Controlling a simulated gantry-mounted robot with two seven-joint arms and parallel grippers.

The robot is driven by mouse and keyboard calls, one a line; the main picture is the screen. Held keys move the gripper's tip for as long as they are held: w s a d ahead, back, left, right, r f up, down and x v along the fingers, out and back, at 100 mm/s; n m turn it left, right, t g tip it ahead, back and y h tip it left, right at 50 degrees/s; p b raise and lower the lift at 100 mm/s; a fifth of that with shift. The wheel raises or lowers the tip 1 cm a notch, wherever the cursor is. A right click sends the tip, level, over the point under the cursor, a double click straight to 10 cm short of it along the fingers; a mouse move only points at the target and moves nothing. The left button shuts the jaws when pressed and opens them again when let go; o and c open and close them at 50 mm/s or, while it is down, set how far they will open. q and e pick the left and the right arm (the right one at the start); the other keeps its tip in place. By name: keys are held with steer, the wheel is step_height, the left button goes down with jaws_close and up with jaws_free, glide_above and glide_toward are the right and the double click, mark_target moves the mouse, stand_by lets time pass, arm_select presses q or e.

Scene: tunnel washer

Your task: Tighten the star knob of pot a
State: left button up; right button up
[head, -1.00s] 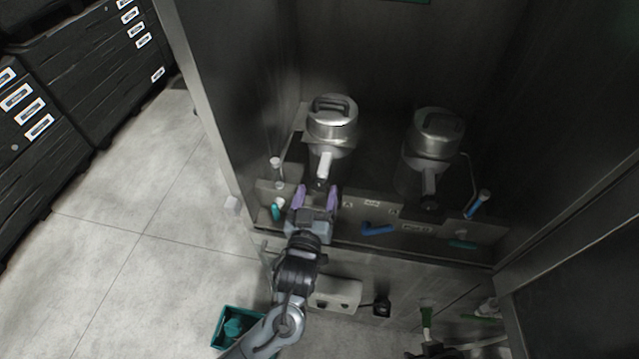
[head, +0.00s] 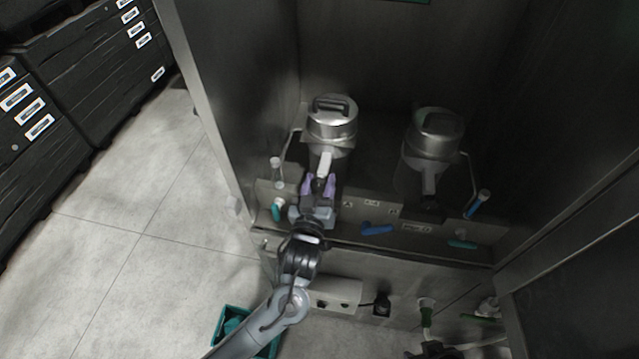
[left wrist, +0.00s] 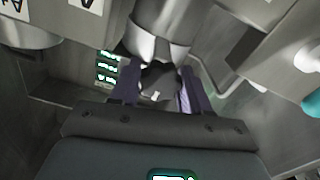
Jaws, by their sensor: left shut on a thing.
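Two metal pots with lids stand in the dark cabinet. The left pot (head: 331,124), beside the label with the letter A, I take as pot a. A pale arm (head: 325,162) comes forward from its lower front, with the dark star knob at its end. The star knob (left wrist: 158,82) shows in the left wrist view between my purple fingers. My left gripper (head: 319,184) is shut on the knob, which the fingers mostly hide in the head view. The other pot (head: 436,135) stands to the right. I do not see my right gripper.
A front panel below the pots carries labels, a blue handle (head: 376,229) and teal handles. Thin pipes with valves flank the pots. A teal bin (head: 232,318) stands on the floor; open floor lies left.

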arm_select(q)
steer(key=shift+c, duration=0.6)
steer(key=shift+r, duration=0.1)
